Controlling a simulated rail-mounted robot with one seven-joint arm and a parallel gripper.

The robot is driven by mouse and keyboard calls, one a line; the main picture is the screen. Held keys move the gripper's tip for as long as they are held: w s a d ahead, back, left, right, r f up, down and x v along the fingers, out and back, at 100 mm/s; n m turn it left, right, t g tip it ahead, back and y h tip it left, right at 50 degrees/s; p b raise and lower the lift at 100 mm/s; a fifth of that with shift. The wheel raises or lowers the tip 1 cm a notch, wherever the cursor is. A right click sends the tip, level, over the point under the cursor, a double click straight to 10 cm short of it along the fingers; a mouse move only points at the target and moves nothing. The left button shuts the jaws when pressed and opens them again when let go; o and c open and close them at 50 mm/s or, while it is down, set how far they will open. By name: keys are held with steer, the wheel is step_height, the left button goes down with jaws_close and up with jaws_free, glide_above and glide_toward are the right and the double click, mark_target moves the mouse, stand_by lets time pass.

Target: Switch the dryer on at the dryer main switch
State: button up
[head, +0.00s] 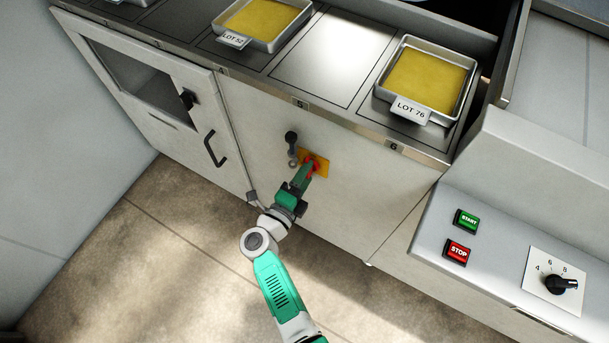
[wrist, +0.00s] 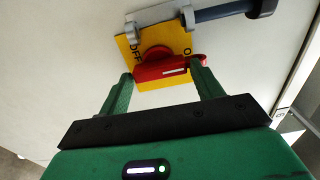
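The dryer main switch is a red rotary handle (wrist: 165,65) on a yellow plate (wrist: 181,36), fixed to the pale cabinet front. The plate reads OFF at left in the wrist view; the lettering at right is partly hidden. The red handle lies nearly crosswise there, with a white mark towards its right end. My gripper (wrist: 164,80) is open, its green fingers wide apart at the two ends of the handle. I cannot tell whether they touch it. In the head view my gripper (head: 308,173) covers much of the red handle and the yellow plate (head: 322,161).
A grey bracket (wrist: 133,28) with a dark rod (wrist: 222,11) sits just above the plate. A cabinet door handle (head: 214,150) is to the left. Trays of yellow sheet (head: 424,82) sit on the counter above. START (head: 466,221) and STOP (head: 457,251) buttons and a dial (head: 560,284) are at right.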

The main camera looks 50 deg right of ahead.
steer(key=shift+o, duration=1.1)
steer(key=shift+a, duration=0.1)
steer(key=p+v, duration=0.2)
steer(key=v, duration=0.5)
steer(key=shift+a+p, duration=0.35)
steer(key=shift+p, duration=0.05)
steer(key=shift+s, duration=0.1)
